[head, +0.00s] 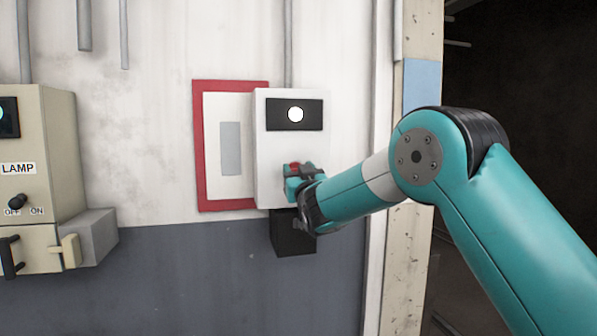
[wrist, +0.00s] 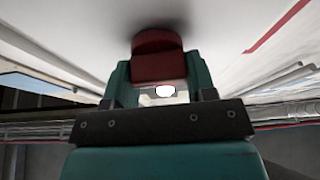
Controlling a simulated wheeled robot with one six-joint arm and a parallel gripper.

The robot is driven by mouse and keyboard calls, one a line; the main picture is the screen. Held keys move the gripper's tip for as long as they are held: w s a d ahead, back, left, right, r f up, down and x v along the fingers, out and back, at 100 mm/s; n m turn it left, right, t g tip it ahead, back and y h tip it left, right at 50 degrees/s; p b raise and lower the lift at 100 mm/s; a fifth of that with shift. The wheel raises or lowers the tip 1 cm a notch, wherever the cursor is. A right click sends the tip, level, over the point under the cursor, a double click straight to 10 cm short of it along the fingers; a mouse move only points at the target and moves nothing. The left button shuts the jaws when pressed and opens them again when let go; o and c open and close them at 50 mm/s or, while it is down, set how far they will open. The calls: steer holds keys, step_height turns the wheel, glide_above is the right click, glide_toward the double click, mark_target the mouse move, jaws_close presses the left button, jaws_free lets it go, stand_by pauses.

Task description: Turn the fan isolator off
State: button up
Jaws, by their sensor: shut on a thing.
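A white isolator box (head: 262,150) is fixed to the wall in the head view. It has a black panel with a lit white round lamp (head: 295,114) near its top. A red knob (head: 294,166) sits low on its front, mostly hidden by my gripper (head: 305,186). In the wrist view the red knob (wrist: 158,58) is between the two teal fingers of my gripper (wrist: 158,80), which is shut on it. Any off or on marks by the knob are hidden. The lamp, or its reflection, shows white below the knob in the wrist view.
A red-framed board (head: 198,150) is behind the box on its left. A beige LAMP box (head: 45,120) with a black switch is at the far left. A black box (head: 292,240) is just below my gripper. A door frame (head: 405,270) and dark opening are on the right.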

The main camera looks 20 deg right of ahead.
steer(key=n+y, duration=0.1)
steer(key=n, duration=0.2)
steer(key=shift+y, duration=0.3)
steer(key=n+b, duration=0.1)
steer(key=n+y+b, duration=0.1)
steer(key=shift+f+n+g, duration=0.2)
steer(key=shift+n+g, duration=0.1)
steer(key=shift+n, duration=0.1)
steer(key=n+y+b, duration=0.1)
steer(key=n+b, duration=0.2)
steer(key=b, duration=0.1)
steer(key=shift+f+n+g+y, duration=0.2)
steer(key=shift+n+g+y, duration=0.2)
steer(key=n+g+y+b, duration=0.1)
steer(key=n+b, duration=0.2)
steer(key=b, duration=0.1)
steer(key=shift+a, duration=0.1)
steer(key=n+g+b, duration=0.1)
steer(key=n, duration=0.1)
steer(key=n+b, duration=0.2)
steer(key=shift+r+n+g+y, duration=0.15)
steer(key=shift+n+g+y, duration=0.15)
steer(key=shift+g+y, duration=0.1)
steer(key=shift+a+n+g+b, duration=0.1)
steer(key=shift+n+g+b, duration=0.8)
steer(key=shift+n, duration=1)
steer(key=o, duration=0.9)
steer(key=shift+o, duration=0.2)
